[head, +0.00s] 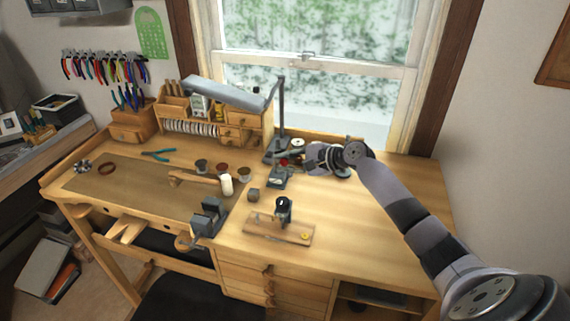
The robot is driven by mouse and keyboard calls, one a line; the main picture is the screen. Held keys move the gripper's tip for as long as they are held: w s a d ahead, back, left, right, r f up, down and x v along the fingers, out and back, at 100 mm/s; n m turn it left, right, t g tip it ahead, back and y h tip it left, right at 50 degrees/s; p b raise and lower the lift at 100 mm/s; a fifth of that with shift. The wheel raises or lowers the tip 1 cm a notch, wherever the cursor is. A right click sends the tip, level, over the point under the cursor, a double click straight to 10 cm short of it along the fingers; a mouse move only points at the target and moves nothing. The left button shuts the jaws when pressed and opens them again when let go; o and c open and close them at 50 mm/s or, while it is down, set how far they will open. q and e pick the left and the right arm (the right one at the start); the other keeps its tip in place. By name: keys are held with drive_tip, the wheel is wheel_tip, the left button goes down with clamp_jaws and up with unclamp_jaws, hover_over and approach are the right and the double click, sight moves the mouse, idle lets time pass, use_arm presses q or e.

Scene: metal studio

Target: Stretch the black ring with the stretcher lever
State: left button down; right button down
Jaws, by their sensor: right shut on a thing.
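The ring stretcher (279,178), a small dark metal tool with a red part, stands on the bench right of centre. My right gripper (305,157) reaches in from the right beside its top. Its fingers are closed around what looks like the stretcher's lever; the fingers and the gripped part are small and partly hidden. I cannot make out the black ring for certain; it may be on the stretcher, too small to tell. My left gripper is not in view.
A grey desk lamp (232,93) stands behind the stretcher. In front are a vise (208,218), a wooden board (278,230) with a small black device (284,208), a white bottle (227,186) and a wooden mallet (194,180). The bench's right side (355,215) is clear.

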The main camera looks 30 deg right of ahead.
drive_tip(key=c, duration=1.6)
unclamp_jaws()
drive_tip(key=shift+w+r, duration=0.1)
drive_tip(key=shift+r, duration=0.05)
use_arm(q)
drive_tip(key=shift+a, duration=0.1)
use_arm(e)
drive_tip(key=shift+o, duration=0.2)
drive_tip(key=v, duration=1.2)
drive_tip(key=shift+a, duration=0.1)
drive_tip(key=shift+f, duration=0.2)
